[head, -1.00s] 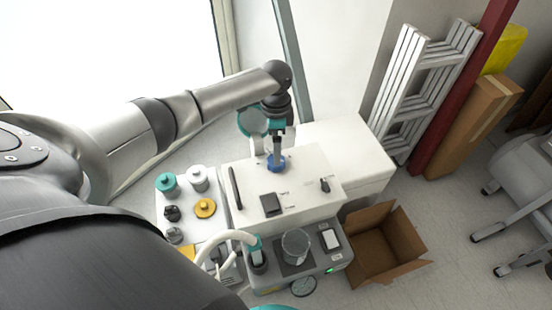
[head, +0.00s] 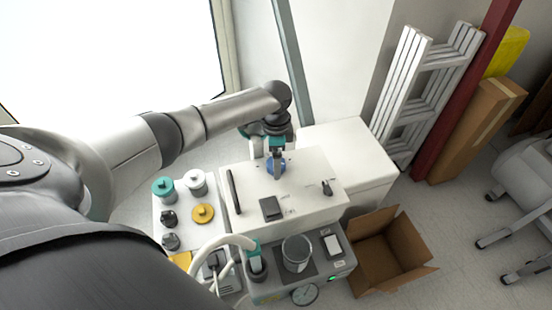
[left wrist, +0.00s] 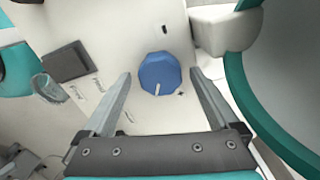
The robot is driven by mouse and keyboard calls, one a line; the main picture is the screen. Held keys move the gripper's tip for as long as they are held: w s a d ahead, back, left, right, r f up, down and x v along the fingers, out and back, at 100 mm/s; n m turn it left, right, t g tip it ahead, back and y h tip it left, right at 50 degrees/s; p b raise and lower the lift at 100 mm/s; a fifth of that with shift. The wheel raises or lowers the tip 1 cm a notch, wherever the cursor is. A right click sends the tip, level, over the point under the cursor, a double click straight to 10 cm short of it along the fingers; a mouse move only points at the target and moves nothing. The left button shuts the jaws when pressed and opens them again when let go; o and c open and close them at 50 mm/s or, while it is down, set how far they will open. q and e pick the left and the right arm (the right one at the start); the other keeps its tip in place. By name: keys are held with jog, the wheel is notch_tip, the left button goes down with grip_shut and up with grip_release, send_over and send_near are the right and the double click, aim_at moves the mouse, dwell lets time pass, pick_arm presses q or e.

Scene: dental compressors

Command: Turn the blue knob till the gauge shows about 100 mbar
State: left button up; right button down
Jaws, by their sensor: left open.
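The blue knob (head: 269,167) is on top of the white box, near its back edge. In the left wrist view the blue knob (left wrist: 158,70) is faceted, with a pale pointer mark at its lower edge. My left gripper (head: 278,172) comes down over it and partly hides it in the head view. In the left wrist view my left gripper (left wrist: 161,75) is open, one finger on each side of the knob, with a visible gap on both sides. The round gauge (head: 305,294) is low on the grey unit's front; its reading is too small to tell. My right gripper is not in view.
The white box (head: 305,199) also carries a black bar, a dark square and a small black switch. A glass beaker (head: 297,252) stands on the grey unit in front. Teal, white, black and yellow parts (head: 203,213) lie left. An open cardboard box (head: 389,255) is right.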

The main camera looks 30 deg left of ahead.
pick_arm(q)
jog(key=c, duration=1.4)
jog(key=n+p, duration=0.4)
jog(key=p, duration=0.1)
jog(key=shift+d+r+n, duration=0.15)
jog(key=shift+n, duration=0.25)
jog(key=n+p, duration=0.3)
jog(key=n, duration=0.2)
jog(key=shift+n+p, duration=0.3)
jog(key=shift+p, duration=0.05)
jog(key=n+p, duration=0.1)
jog(key=n, duration=0.2)
jog(key=shift+n, duration=0.3)
jog(key=n, duration=0.5)
jog(key=shift+p, duration=0.35)
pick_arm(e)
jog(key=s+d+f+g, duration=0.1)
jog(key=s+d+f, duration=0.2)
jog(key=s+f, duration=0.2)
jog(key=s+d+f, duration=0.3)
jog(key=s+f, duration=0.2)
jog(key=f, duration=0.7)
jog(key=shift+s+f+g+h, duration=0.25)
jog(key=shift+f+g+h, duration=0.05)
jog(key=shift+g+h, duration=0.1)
pick_arm(q)
jog(key=shift+n, duration=0.3)
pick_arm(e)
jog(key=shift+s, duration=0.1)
